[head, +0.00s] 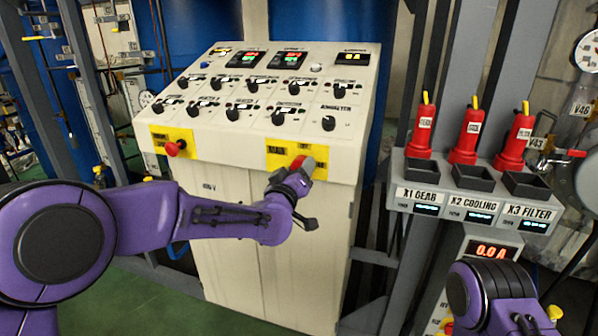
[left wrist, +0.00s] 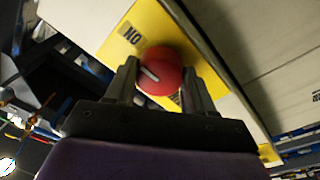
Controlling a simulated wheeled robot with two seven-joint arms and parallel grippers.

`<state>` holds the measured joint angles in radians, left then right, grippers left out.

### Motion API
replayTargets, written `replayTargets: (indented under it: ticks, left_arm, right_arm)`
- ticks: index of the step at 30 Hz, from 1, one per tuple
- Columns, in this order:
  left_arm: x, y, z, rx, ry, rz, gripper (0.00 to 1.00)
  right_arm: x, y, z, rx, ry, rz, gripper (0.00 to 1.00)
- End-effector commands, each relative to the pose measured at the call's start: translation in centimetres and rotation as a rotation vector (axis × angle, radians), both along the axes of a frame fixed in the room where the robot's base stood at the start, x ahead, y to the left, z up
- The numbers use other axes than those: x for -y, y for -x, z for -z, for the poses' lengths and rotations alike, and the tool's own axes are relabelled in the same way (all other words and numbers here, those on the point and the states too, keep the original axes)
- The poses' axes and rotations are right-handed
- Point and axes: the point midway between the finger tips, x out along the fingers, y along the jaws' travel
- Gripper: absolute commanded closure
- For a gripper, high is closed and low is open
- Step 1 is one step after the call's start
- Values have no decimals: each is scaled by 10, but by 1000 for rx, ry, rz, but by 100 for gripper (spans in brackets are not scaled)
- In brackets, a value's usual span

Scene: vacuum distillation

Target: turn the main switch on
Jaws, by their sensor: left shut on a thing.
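The main switch is a red rotary knob (head: 304,163) on a yellow plate (head: 279,149) at the lower right of the console's front. My left gripper (head: 298,177) is at the knob and hides part of it. In the left wrist view the knob (left wrist: 161,72) sits between the two fingers of my left gripper (left wrist: 165,82), which is shut on it. A white mark on the knob's face runs at a slant. An "ON" label (left wrist: 131,36) shows upside down on the plate. My right arm shows at the lower right in the head view, but its gripper is out of sight.
The cream console (head: 250,180) carries several black knobs and displays. A red button (head: 175,148) on another yellow plate is at its left. A grey shelf (head: 470,190) with red plugs (head: 467,135) and black sockets stands at the right. Green floor (head: 150,300) shows below.

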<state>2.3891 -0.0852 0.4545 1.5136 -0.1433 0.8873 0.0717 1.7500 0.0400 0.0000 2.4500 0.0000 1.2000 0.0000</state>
Motion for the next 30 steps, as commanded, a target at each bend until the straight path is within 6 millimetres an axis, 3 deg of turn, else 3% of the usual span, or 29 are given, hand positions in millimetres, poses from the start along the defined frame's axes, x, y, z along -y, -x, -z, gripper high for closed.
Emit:
replayTargets:
  ticks: [19,20,21,22,30]
  left_arm:
    - [1,0,1,14,-49,2,77]
    - [1,0,1,14,-49,2,40]
    - [1,0,1,14,-48,2,27]
    - [1,0,1,14,-48,2,21]
    - [0,1,1,14,-46,1,21]
  right_arm:
    - [0,0,1,0,0,0,57]
    - [0,0,1,0,0,0,57]
    - [0,0,1,0,0,0,57]
    - [0,0,1,0,0,0,57]
    - [0,0,1,0,0,0,57]
